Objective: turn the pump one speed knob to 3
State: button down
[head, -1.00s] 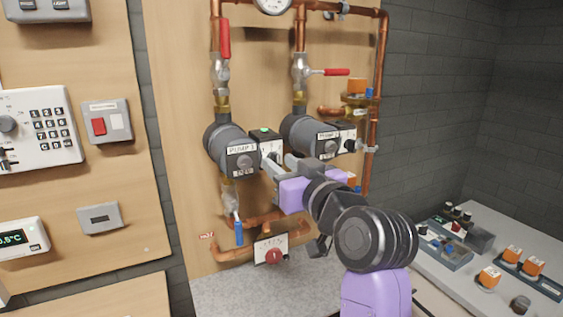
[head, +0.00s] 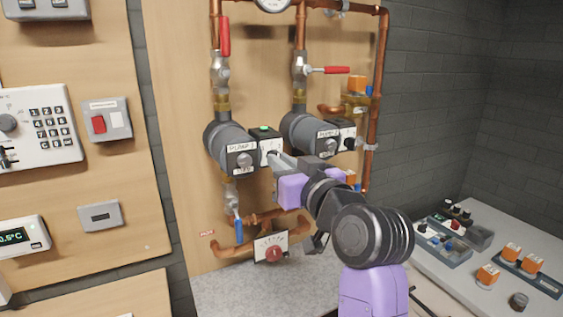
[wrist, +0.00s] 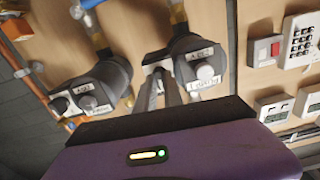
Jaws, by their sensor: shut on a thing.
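Pump one (head: 229,143), a dark round body with a PUMP 1 label, is mounted on the left pipe; it also shows in the wrist view (wrist: 197,67). Its control box (head: 265,141), white-faced with a green light on top, is on its right side. My gripper (head: 272,157) reaches this box from the lower right. Its two fingers (wrist: 161,88) are shut on the small speed knob at the box's face. The fingers mostly hide the knob, and I cannot read its setting.
Below are a blue-handled valve (head: 239,230) and a red-knobbed dial plate (head: 272,247). A bench with orange-topped parts (head: 488,275) stands at the right.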

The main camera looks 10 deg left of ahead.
jog(key=shift+m+p, duration=2.05)
jog(key=shift+m, duration=2.05)
jog(key=c, duration=1.5)
grip_release()
jog(key=shift+o, duration=0.2)
jog(key=shift+d, duration=0.1)
jog(key=b+v, duration=0.1)
jog(key=v, duration=0.6)
jog(key=shift+s+d+b, duration=0.2)
jog(key=shift+s+b, duration=0.15)
